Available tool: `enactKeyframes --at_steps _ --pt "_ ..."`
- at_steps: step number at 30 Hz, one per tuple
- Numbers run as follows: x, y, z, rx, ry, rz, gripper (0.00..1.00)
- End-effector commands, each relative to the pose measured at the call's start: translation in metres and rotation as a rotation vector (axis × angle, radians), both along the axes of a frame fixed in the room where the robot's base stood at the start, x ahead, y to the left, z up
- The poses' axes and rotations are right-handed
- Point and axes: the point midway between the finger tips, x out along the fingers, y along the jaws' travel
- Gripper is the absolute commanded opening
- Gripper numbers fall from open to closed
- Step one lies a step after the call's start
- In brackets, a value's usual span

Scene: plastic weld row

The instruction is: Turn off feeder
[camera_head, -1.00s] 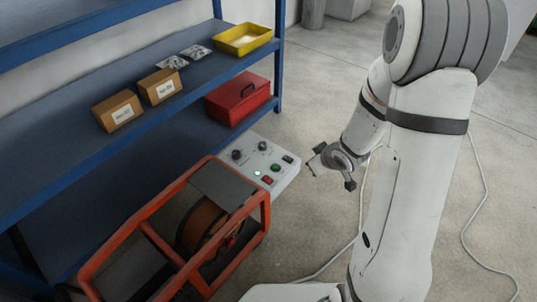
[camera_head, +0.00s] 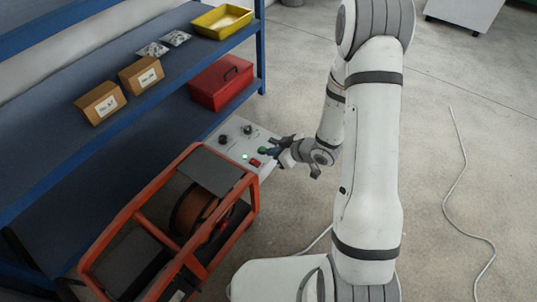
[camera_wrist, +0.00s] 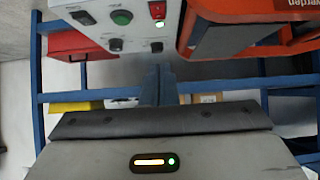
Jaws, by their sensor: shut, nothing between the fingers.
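The feeder's light grey control panel (camera_head: 229,141) carries dark knobs, a green button (camera_head: 263,150), a red switch (camera_head: 254,162) and a small lit green lamp (camera_head: 245,156). In the wrist view the panel (camera_wrist: 137,30) shows at the top, with the green button (camera_wrist: 121,17), the red switch (camera_wrist: 157,10) and the bright lamp (camera_wrist: 160,24). My gripper (camera_head: 273,151) is at the panel's right edge, close to the green button; I cannot tell whether it touches. In the wrist view its fingers (camera_wrist: 157,80) are shut and empty, just below the panel in the picture.
An orange-framed machine (camera_head: 251,205) with a reel stands beside the panel. A blue shelf (camera_head: 150,105) behind holds cardboard boxes (camera_head: 101,103), a red case (camera_head: 221,85) and a yellow tray (camera_head: 222,21). A cable (camera_head: 462,185) lies on the open floor at right.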

Motion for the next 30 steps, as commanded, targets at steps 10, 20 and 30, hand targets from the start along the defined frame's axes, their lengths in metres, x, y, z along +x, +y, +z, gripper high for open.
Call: enactKeyframes --at_steps 10,20,30 --pt "0.035 0.047 -0.051 -0.001 0.001 0.004 0.0" --pt "0.041 0.054 -0.087 0.0 0.0 0.001 0.0" --pt "0.041 0.054 -0.089 0.0 0.0 0.001 0.0"
